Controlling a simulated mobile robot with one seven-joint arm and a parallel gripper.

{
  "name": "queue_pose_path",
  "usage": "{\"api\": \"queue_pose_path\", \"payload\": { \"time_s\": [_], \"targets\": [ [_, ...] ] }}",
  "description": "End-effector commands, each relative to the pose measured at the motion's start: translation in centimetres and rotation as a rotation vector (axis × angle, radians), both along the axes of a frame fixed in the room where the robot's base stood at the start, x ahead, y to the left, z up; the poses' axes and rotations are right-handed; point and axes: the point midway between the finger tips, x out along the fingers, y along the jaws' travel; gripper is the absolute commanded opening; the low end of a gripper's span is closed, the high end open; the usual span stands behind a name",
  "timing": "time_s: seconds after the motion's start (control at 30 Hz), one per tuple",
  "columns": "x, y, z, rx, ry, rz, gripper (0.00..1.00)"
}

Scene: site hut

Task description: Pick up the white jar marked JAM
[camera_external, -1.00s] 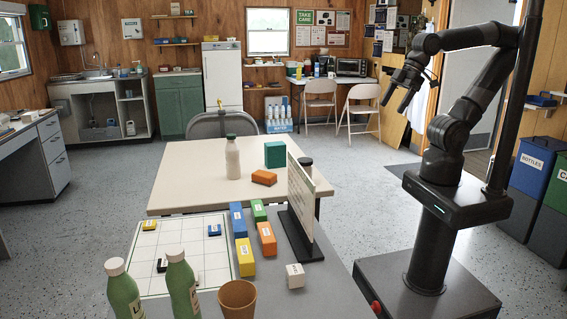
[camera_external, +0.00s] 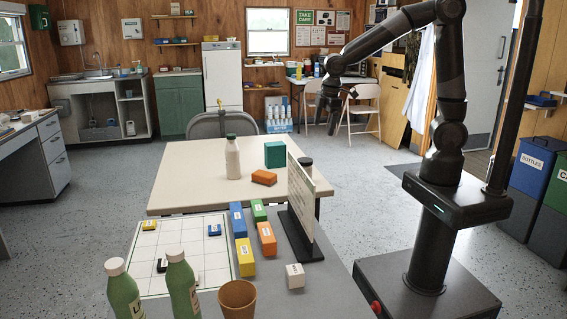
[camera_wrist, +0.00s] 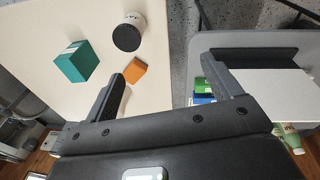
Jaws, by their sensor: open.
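A white jar with a black lid (camera_wrist: 128,36) stands upright on the cream table in the wrist view, ahead of my left finger. Dark marks show on its white side, but I cannot read them. In the external view only its dark top (camera_external: 305,162) shows; the upright board hides the rest.
An upright board (camera_external: 300,205) stands in front of the jar. A teal box (camera_external: 275,154), an orange block (camera_external: 263,177) and a white bottle (camera_external: 233,160) share the cream table (camera_external: 195,180). The near grey table holds blocks, green bottles and a cup (camera_external: 238,298).

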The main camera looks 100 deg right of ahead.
Motion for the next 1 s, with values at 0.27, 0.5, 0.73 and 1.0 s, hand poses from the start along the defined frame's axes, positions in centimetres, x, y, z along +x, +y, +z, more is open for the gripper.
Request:
{"api": "queue_pose_path", "payload": {
  "time_s": [0.27, 0.5, 0.73, 1.0],
  "targets": [
    [2.8, -6.4, -7.2, 0.062, 0.09, 0.038, 0.84],
    [3.5, -9.0, -10.5, 0.097, 0.115, 0.059, 0.84],
    [3.5, -9.2, -13.6, 0.102, 0.12, 0.063, 0.84],
    [3.6, -9.2, -16.4, 0.099, 0.117, 0.063, 0.84]
  ]
}}
